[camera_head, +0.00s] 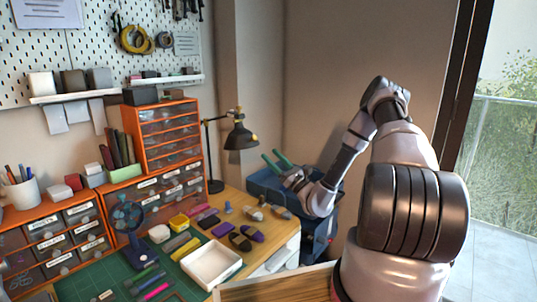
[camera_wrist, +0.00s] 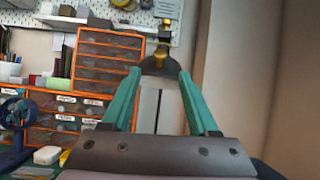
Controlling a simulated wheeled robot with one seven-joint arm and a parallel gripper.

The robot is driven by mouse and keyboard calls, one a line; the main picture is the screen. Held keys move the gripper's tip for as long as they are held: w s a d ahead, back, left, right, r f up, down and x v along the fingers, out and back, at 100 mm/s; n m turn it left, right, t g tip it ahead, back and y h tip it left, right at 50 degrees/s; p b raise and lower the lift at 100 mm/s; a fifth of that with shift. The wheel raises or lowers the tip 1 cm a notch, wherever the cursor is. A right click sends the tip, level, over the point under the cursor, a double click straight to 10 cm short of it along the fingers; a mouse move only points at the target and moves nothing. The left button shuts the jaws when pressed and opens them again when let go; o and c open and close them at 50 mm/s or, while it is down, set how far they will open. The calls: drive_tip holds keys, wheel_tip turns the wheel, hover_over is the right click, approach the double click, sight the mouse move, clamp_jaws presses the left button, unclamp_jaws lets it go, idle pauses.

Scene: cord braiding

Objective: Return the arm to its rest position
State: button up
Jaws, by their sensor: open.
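My gripper (camera_head: 276,160) has two green fingers and is open and empty. In the head view it is raised above the right end of the workbench, in front of a blue bin, with my arm folded at the right. In the wrist view the fingers of my gripper (camera_wrist: 159,80) stand apart with nothing between them. The black desk lamp (camera_head: 240,138) is just left of the fingers in the head view. Its shade (camera_wrist: 160,66) shows beyond the fingertips in the wrist view.
The bench holds a white tray (camera_head: 212,265), a green cutting mat (camera_head: 112,268), a small fan (camera_head: 128,215) and several cord bundles. Orange drawer cabinets (camera_head: 165,142) stand at the back left. The blue bin (camera_head: 262,184) is at the bench's right end. A pegboard (camera_head: 105,40) hangs above.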

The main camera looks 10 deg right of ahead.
drive_tip(key=s+a+r+n+g+y, duration=0.1)
drive_tip(key=s+a+r+n+g, duration=0.5)
drive_tip(key=s+r+n+g, duration=0.35)
drive_tip(key=s+a+r+n+g+y, duration=0.1)
drive_tip(key=s+a+r+n+g, duration=0.6)
drive_tip(key=n+g, duration=0.4)
drive_tip(key=s+d+r+n+t+h, duration=0.3)
drive_tip(key=s+d+r+t+h, duration=0.5)
drive_tip(key=s+d+r+h, duration=0.3)
drive_tip(key=s+d+h, duration=0.2)
drive_tip(key=s, duration=0.2)
drive_tip(key=shift+s+d+r+h, duration=0.15)
drive_tip(key=shift+s+r+h, duration=0.05)
drive_tip(key=shift+s+h, duration=0.2)
drive_tip(key=shift+n, duration=0.35)
